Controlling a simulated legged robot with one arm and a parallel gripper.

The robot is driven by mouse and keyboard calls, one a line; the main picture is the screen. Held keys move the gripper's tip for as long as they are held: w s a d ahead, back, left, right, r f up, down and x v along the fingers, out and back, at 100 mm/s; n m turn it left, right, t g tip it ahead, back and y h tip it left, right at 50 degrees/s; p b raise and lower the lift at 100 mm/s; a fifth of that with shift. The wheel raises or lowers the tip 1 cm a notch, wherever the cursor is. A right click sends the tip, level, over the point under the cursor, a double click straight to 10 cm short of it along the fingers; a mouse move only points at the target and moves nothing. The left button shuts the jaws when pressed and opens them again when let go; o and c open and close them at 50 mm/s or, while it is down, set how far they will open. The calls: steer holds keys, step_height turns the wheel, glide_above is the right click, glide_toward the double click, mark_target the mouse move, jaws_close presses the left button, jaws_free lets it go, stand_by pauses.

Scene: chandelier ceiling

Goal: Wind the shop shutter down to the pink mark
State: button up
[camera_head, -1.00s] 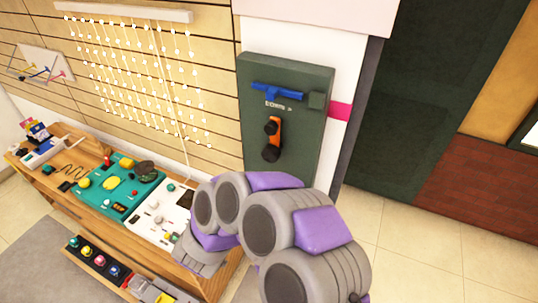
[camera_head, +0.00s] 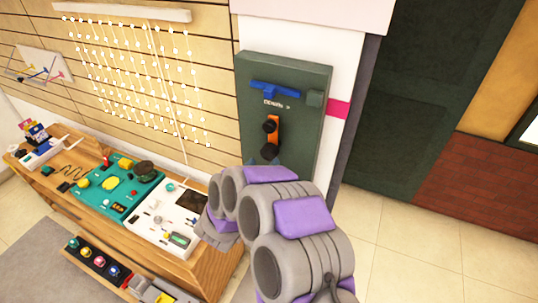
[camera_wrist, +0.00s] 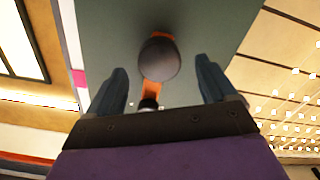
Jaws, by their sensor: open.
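A dark green box (camera_head: 312,140) on the white pillar carries an orange crank (camera_head: 273,138) with a dark hub at its upper end and a dark round knob at its lower end. In the wrist view the knob (camera_wrist: 160,58) lies ahead of my gripper (camera_wrist: 170,78), in line with the gap between the fingers. My gripper is open; it is not clear whether the fingers reach beside the knob. The pink mark (camera_head: 339,109) is a band on the pillar right of the box. A large dark green surface (camera_head: 410,120) stands further right; I cannot tell if it is the shutter.
A blue T-shaped part (camera_head: 275,90) sits on the box above the crank. A wooden bench (camera_head: 205,266) with several gadgets stands at left, below a slatted wall hung with strings of lights (camera_head: 140,80). Tiled floor (camera_head: 400,255) is open at the right.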

mark_target(267, 156)
steer(key=x, duration=0.6)
steer(key=shift+w+b, duration=0.2)
steer(key=shift+b, duration=0.1)
steer(key=c, duration=1.4)
steer(key=shift+m, duration=0.4)
